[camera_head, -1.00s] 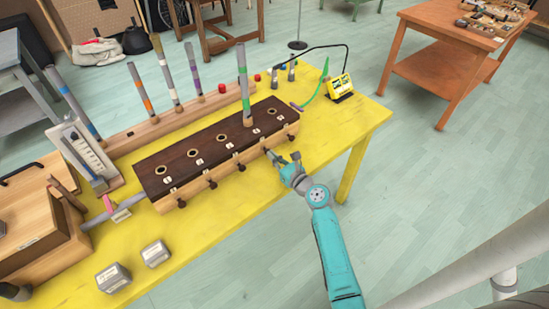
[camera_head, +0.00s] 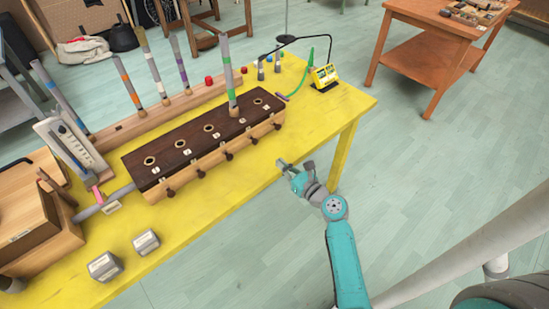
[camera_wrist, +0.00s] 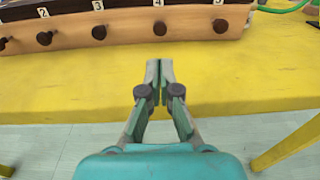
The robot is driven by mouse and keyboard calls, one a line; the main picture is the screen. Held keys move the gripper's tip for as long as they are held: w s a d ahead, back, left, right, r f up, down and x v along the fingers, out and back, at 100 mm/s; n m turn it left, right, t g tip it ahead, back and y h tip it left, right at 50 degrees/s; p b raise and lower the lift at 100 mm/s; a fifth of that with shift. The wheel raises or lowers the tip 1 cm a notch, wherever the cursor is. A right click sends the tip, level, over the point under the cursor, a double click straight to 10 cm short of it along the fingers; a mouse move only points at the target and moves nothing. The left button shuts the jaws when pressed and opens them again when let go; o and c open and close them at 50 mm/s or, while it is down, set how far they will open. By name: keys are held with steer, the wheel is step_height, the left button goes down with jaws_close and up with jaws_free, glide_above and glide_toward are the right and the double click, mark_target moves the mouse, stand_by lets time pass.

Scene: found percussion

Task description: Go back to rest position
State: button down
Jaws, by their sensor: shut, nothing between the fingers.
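My gripper (camera_head: 281,166) is shut and empty, just off the front edge of the yellow table (camera_head: 325,105). In the wrist view my gripper (camera_wrist: 159,68) shows its two fingertips together in front of the table top (camera_wrist: 70,85). The dark-topped wooden block (camera_head: 190,143) with round holes and knobs stands on the table beyond the gripper, apart from it. A tube with a green band (camera_head: 231,85) stands upright in one of its holes.
A rack (camera_head: 205,92) behind the block holds several banded tubes. Two grey metal boxes (camera_head: 105,266) lie at the front left. A brown side table (camera_head: 430,55) stands back right. Open floor (camera_head: 440,170) lies to the right.

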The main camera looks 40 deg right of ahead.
steer(key=s+a+f+n+g+h, duration=0.15)
steer(key=s+a+f+n, duration=0.25)
steer(key=s+a+n, duration=0.4)
steer(key=s+a+f+n+g, duration=0.25)
steer(key=s+a+n, duration=0.3)
steer(key=s, duration=0.55)
steer(key=s+a+r+n+y, duration=0.1)
steer(key=s+a+r+n, duration=0.3)
steer(key=s+r+n, duration=0.3)
steer(key=s+a+r+n+t+y, duration=0.1)
steer(key=s+a+r+n, duration=0.3)
steer(key=s+n, duration=0.8)
step_height(320, 180, up, 3)
steer(key=n, duration=0.4)
steer(key=shift+a+f, duration=0.15)
